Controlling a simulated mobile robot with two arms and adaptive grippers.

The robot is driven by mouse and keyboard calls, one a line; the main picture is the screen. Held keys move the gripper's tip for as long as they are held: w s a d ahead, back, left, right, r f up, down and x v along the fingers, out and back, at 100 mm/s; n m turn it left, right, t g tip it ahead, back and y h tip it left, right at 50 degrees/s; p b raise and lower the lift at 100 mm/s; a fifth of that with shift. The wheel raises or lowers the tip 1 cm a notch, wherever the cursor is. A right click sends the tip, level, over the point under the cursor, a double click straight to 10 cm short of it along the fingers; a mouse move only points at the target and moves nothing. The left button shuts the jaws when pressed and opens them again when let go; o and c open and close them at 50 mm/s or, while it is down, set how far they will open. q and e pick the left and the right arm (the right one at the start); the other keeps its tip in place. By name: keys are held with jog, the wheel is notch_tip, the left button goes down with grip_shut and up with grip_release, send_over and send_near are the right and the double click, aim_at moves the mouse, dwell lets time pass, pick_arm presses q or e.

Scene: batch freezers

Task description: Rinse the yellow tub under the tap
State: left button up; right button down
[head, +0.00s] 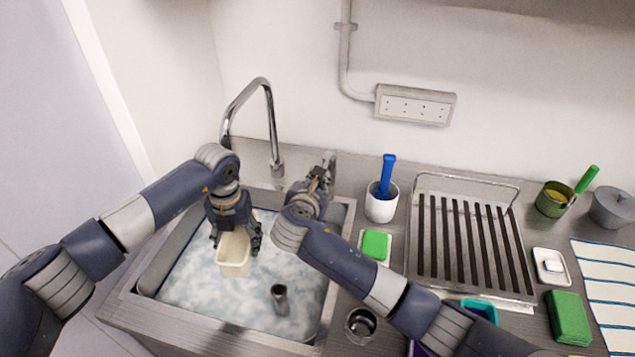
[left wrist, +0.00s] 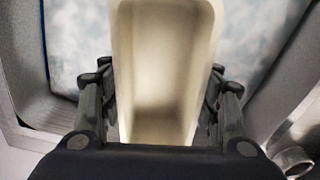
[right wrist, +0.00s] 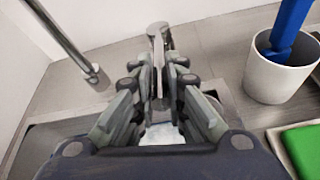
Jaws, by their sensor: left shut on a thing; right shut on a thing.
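The pale yellow tub (head: 234,254) hangs over the foamy water in the sink (head: 338,262). My left gripper (head: 236,238) is shut on it, with one finger on each side; the left wrist view looks into the tub (left wrist: 165,70), which appears empty. The tap (head: 268,92) arches above the sink's back edge, its outlet behind and right of the tub. No stream shows from it. My right gripper (head: 321,182) is shut on the tap's upright lever (head: 329,160), right of the spout. The lever (right wrist: 157,45) shows between its fingers in the right wrist view.
A dark cylinder (head: 280,299) stands in the sink water. Right of the sink are a white cup with a blue-handled tool (head: 382,205), a green sponge on a dish (head: 375,245), a metal glass (head: 361,324) and a slatted rack (head: 470,240). My right arm crosses over the counter.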

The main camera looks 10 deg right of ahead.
jog(key=shift+s+d+n+t+y, duration=0.15)
jog(key=shift+s+d+n+y, duration=0.05)
jog(key=shift+d+n+y, duration=0.4)
jog(key=shift+s+d+n+t+y, duration=0.15)
jog(key=shift+d+n+y, duration=0.35)
jog(key=shift+d+y, duration=0.15)
jog(key=c, duration=1.6)
grip_release()
jog(key=v, duration=1.2)
